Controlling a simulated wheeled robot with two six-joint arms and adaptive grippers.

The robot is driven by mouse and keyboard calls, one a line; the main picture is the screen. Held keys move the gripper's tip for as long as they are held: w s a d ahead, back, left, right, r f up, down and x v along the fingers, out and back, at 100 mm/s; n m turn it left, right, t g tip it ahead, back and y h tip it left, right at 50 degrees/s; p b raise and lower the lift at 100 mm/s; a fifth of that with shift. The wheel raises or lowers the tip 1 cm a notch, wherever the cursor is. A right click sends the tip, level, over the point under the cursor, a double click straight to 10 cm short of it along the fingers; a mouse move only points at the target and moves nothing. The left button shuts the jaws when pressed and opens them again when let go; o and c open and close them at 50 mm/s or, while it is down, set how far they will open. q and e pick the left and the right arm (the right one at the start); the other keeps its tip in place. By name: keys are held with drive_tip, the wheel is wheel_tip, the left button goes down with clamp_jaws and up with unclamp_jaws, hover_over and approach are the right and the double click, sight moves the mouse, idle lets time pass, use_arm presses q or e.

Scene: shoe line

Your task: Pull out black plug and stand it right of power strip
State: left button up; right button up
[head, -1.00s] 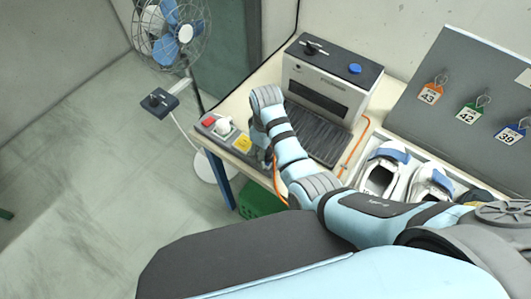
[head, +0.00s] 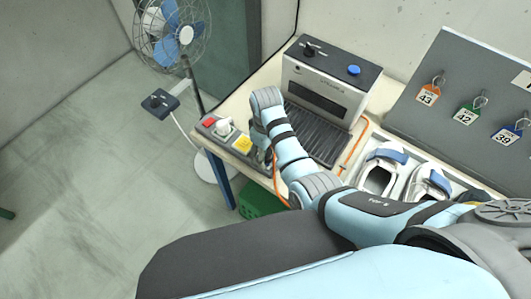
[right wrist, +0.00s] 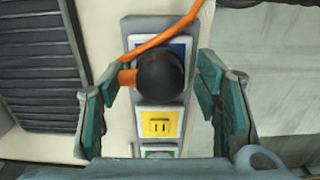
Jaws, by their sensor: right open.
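The black plug (right wrist: 162,76) shows round and dark in the right wrist view, with an orange cord. It sits over the blue socket (right wrist: 178,50) of the grey power strip (right wrist: 150,27). My right gripper (right wrist: 163,80) is open, with one finger on each side of the plug; contact is not clear. In the head view the power strip (head: 229,147) lies at the table's left edge, and my right arm hides the black plug there. My left gripper is not in view.
A yellow socket (right wrist: 159,124) is beside the plug. A white plug (head: 224,127) and a red part (head: 209,122) are farther along the strip. A grey machine (head: 329,85) stands behind my arm. White shoes (head: 383,167) lie at right. A fan (head: 172,35) stands left of the table.

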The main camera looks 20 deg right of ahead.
drive_tip(key=shift+c, duration=0.3)
idle(0.4)
clamp_jaws()
drive_tip(key=shift+w+r, duration=0.1)
drive_tip(key=shift+r, duration=2.9)
